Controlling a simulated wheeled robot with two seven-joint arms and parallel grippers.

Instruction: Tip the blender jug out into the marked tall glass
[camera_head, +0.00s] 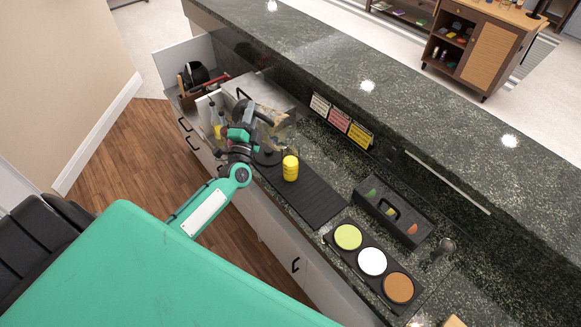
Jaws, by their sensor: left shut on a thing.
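My left gripper (250,126) is over the far left part of the bar counter, shut on what looks like the blender jug (266,114). The jug looks tilted, but its outline is hard to make out against the clutter behind it, and my arm hides part of it. A yellow tall glass (290,169) stands upright on a black ribbed mat (316,200), to the right of and nearer than the gripper. I cannot make out a separate mark on it. A dark round thing (267,157) sits at the mat's left end. My right gripper is out of view.
Three round dishes, green (348,237), white (372,261) and brown (398,288), stand in a black holder at the right. A black caddy (393,214) stands behind them. Bottles (217,120) crowd the left. The mat's right part is clear.

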